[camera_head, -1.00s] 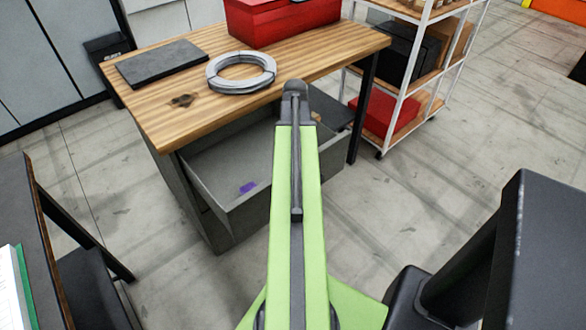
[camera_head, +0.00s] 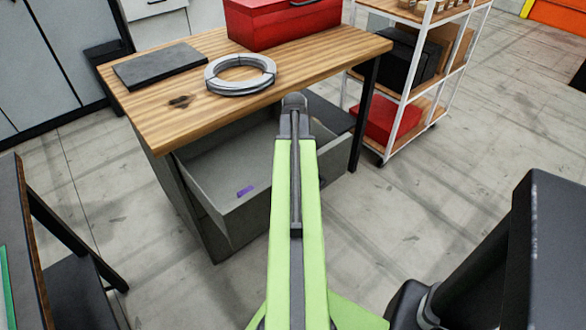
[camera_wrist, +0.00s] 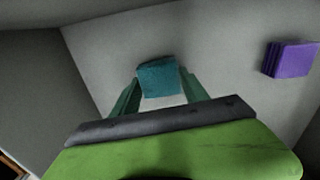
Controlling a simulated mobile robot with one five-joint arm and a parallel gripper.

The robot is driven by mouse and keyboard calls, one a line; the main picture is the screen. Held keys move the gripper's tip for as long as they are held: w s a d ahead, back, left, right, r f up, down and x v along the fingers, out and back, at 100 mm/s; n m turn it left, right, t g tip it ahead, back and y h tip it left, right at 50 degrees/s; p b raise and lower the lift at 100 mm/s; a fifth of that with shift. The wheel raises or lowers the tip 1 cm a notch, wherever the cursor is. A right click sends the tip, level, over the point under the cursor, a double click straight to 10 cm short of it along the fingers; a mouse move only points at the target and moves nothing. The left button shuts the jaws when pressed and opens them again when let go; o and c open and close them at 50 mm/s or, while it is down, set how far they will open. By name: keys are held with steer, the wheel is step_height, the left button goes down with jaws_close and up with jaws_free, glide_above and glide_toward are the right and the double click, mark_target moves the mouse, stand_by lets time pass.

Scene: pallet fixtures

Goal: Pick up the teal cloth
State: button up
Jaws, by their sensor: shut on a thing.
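The teal cloth (camera_wrist: 158,78) shows in the wrist view as a small folded block between the fingertips of my gripper (camera_wrist: 160,92). My gripper is shut on it, with one finger at each side. Grey drawer surfaces lie behind it; I cannot tell whether the cloth touches the drawer floor. In the head view the cloth and the fingertips are hidden behind my green arm, which reaches to the open drawer (camera_head: 225,165) under the workbench.
A purple folded cloth (camera_wrist: 290,59) lies in the drawer, also visible in the head view (camera_head: 245,191). The workbench top (camera_head: 180,120) overhangs the drawer and bears a cable coil (camera_head: 240,88), a dark slab (camera_head: 160,65) and a red toolbox (camera_head: 285,22). A shelf cart (camera_head: 410,90) stands right.

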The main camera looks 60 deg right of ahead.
steer(key=shift+c, duration=0.9)
steer(key=shift+r, duration=0.15)
step_height(320, 180, up, 10)
steer(key=p, duration=1)
